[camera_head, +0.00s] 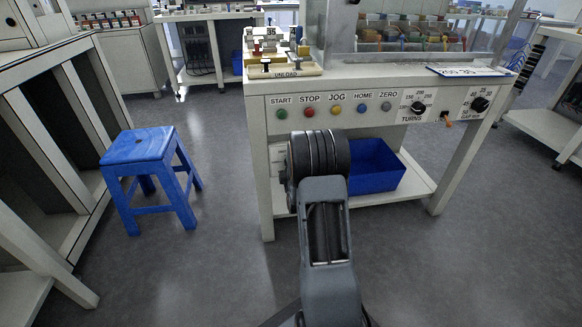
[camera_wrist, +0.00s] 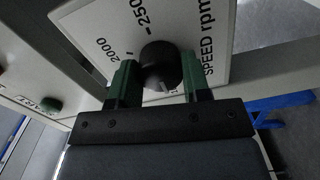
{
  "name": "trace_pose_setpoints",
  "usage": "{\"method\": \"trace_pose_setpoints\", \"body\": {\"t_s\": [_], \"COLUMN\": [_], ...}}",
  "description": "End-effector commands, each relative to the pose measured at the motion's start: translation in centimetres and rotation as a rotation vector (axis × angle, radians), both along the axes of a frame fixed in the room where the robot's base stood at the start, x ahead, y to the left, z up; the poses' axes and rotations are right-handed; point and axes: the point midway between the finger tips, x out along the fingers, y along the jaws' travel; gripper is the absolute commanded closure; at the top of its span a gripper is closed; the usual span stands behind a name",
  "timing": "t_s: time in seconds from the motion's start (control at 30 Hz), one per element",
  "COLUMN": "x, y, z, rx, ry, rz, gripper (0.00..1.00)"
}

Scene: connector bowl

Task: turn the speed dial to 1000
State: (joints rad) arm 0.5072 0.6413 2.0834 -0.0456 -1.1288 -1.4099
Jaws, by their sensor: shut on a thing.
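The speed dial (camera_wrist: 160,62) is a round black knob on a white plate (camera_wrist: 190,22) marked "SPEED rpm" in the wrist view. The numbers 2000 and a partly cut-off 250 show; 1000 is not visible. A short pale mark shows on the knob's near side, between the fingers. My gripper (camera_wrist: 158,80) has its green fingers on either side of the knob, shut on it. In the head view my arm hides the gripper and the dial.
The bench front has several coloured buttons, including the green START button (camera_head: 281,113), plus a TURNS dial (camera_head: 417,107) and a GAP dial (camera_head: 480,104). A blue bin (camera_head: 376,170) sits on the lower shelf. A blue stool (camera_head: 150,165) stands left with open floor around it.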

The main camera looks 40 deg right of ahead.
Motion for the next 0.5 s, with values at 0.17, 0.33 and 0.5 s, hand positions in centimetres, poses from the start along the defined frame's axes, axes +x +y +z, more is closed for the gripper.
{"method": "trace_pose_setpoints", "body": {"t_s": [0.17, 0.33, 0.5], "x": [-0.04, -0.02, 0.0], "y": [-0.01, 0.0, 0.03], "z": [-0.05, -0.05, -0.03], "rx": [0.0, 0.0, 0.0], "ry": [0.002, 0.002, 0.001], "rz": [-0.001, 0.0, 0.0], "gripper": [0.8, 0.43, 0.31]}}
